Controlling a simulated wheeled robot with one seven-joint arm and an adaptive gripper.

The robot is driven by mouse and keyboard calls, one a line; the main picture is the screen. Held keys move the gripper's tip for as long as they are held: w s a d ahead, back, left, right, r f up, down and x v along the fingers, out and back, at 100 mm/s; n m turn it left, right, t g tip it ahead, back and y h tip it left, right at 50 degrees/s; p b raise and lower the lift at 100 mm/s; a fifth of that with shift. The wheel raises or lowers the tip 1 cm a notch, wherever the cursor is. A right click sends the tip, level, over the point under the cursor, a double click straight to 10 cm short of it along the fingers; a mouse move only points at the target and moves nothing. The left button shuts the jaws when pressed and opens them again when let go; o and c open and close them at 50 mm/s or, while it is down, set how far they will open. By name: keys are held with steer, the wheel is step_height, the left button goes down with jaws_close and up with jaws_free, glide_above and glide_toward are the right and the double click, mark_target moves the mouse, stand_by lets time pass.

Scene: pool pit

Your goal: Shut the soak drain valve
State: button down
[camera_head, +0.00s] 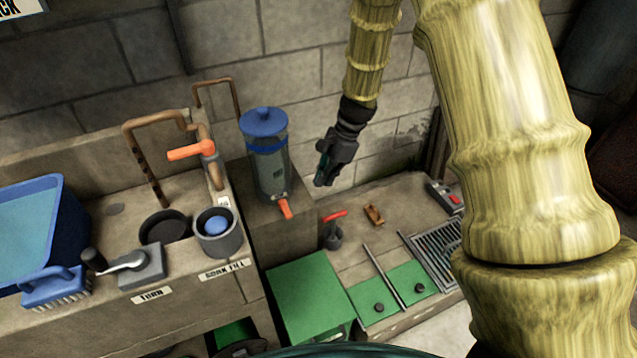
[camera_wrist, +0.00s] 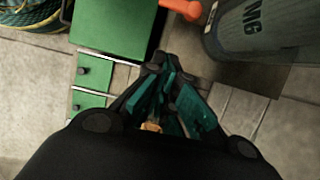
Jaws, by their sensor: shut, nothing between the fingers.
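No readable label names the soak drain valve, so I cannot tell for sure which handle it is. A red-handled valve (camera_head: 333,229) stands on the low ledge, its lever tilted up to the right. A clear cylinder (camera_head: 270,170) with a blue lid has an orange tap (camera_head: 286,209) at its foot; the tap also shows in the wrist view (camera_wrist: 184,9). An orange lever (camera_head: 190,151) sits on the upright pipe above the "SOAK FILL" label. My gripper (camera_head: 322,182) is shut and empty, above the ledge and right of the cylinder. In the wrist view its fingers (camera_wrist: 165,72) hide the red-handled valve.
A green box (camera_head: 304,295) and green panels with black knobs (camera_head: 379,307) lie below the ledge valve. A grate (camera_head: 437,250), a small brown block (camera_head: 373,215) and a grey box with a red button (camera_head: 447,197) are at right. The left counter holds a blue tub (camera_head: 68,225).

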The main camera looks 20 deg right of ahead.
mark_target(285, 209)
steer(key=shift+s+a+f+b, duration=0.1)
steer(key=shift+a+f+b, duration=0.45)
steer(key=shift+a+f, duration=1.3)
steer(key=shift+a+f+b, duration=0.55)
steer(key=shift+a+f, duration=1.1)
steer(key=shift+f, duration=0.3)
steer(key=shift+a, duration=0.1)
